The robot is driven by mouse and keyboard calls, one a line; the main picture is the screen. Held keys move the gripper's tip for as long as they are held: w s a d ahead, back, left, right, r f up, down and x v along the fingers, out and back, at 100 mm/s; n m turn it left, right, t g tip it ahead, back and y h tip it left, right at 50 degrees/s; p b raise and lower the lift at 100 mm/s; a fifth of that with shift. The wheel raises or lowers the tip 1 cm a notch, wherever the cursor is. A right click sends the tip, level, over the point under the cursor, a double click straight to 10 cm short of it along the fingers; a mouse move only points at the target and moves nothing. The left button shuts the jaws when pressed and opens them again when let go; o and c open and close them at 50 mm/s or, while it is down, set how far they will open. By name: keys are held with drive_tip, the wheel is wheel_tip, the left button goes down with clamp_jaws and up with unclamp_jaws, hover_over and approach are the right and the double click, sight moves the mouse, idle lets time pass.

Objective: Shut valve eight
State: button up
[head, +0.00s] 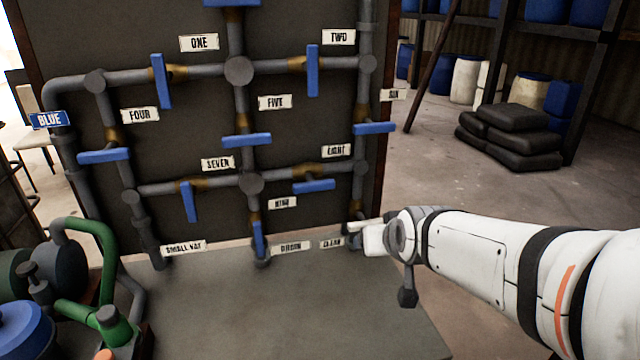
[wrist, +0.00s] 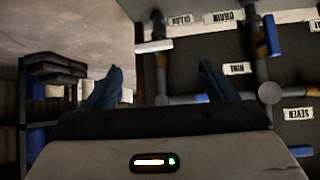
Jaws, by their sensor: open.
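The label EIGHT (head: 336,150) is on the dark panel in the head view. Below it, valve eight's blue handle (head: 314,186) lies roughly along its horizontal pipe, right of the lower centre junction. My gripper (head: 372,238) is below and right of that handle, apart from it, near the panel's lower right corner. In the wrist view my gripper (wrist: 158,82) has its two dark fingers spread with nothing between them. The panel appears upside down there, and the right finger partly covers the pipe, so valve eight's handle is not clear.
Valve seven's handle (head: 189,202) stands crosswise to its pipe. Valve nine's handle (head: 258,238) is upright below the junction, and valve six's handle (head: 374,128) is above right. A pale bar (wrist: 155,47) juts near the CLEAN label. Black sacks (head: 511,135) lie on open floor behind.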

sight(315, 189)
drive_tip(key=o, duration=0.4)
drive_tip(key=w+a+f+t+b, duration=0.1)
drive_tip(key=w+a+t+b, duration=0.1)
drive_tip(key=w, duration=0.1)
drive_tip(key=w+a+f+t+y+b, duration=0.1)
drive_tip(key=w+a+t+b, duration=0.1)
drive_tip(key=w+b, duration=0.1)
drive_tip(key=w+a+f+n+t+y+b, duration=0.1)
drive_tip(key=w+a+b, duration=0.1)
drive_tip(key=w+b, duration=0.1)
drive_tip(key=shift+w+a+t, duration=0.25)
drive_tip(key=shift+w+t, duration=0.1)
drive_tip(key=shift+t, duration=0.05)
drive_tip(key=shift+o, duration=0.2)
drive_tip(key=w+a+t+y+b, duration=0.1)
drive_tip(key=a+t+b, duration=0.1)
drive_tip(key=w+a+r+t+y+b, duration=0.1)
drive_tip(key=a+t+b, duration=0.1)
drive_tip(key=b, duration=0.1)
drive_tip(key=w+a+t+y+b, duration=0.1)
drive_tip(key=a+t+b, duration=0.1)
drive_tip(key=b, duration=0.1)
drive_tip(key=shift+r+n, duration=0.35)
drive_tip(key=shift+n, duration=0.05)
drive_tip(key=shift+w+a+r, duration=0.1)
drive_tip(key=shift+w+r, duration=0.15)
drive_tip(key=x, duration=0.7)
drive_tip(key=shift+s, duration=0.1)
drive_tip(key=c, duration=0.7)
